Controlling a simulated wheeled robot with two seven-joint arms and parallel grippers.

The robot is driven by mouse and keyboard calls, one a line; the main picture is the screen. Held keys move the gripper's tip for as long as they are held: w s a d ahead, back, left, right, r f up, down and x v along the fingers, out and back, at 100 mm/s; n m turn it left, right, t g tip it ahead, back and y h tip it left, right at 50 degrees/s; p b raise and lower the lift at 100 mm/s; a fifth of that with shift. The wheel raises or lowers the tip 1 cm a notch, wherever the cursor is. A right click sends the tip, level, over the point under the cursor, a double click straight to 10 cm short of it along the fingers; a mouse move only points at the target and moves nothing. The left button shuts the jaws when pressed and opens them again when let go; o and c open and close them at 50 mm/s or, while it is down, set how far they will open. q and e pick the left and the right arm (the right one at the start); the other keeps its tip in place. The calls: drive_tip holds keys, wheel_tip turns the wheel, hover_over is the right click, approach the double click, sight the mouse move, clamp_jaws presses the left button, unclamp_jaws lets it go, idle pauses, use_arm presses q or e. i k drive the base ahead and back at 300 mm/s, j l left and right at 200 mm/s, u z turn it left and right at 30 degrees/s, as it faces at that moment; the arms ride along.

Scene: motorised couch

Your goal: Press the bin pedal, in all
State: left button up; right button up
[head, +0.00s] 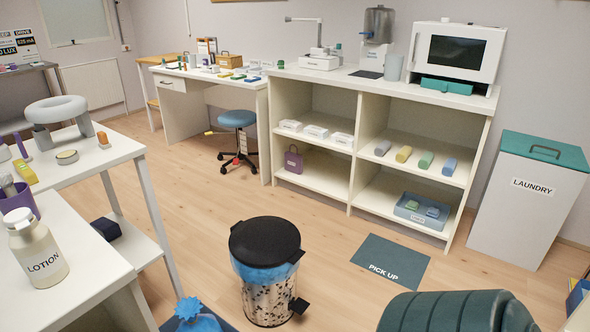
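The pedal bin (268,298) stands on the wooden floor at the lower middle of the head view. It has a speckled light body, a blue liner showing under the rim, and a round black lid (264,240) that looks closed. A black pedal (299,306) sticks out low on its right side, near the floor. Neither of my grippers shows in this view, so nothing of mine is seen touching the bin or the pedal.
A dark green rounded thing (460,312) fills the bottom right. A crumpled blue item (195,316) lies left of the bin, near white tables (75,245). A "PICK UP" mat (391,262) lies to the right. Floor behind the bin is clear up to the shelves.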

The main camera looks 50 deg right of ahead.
sight(300, 305)
drive_tip(key=z, duration=1.75)
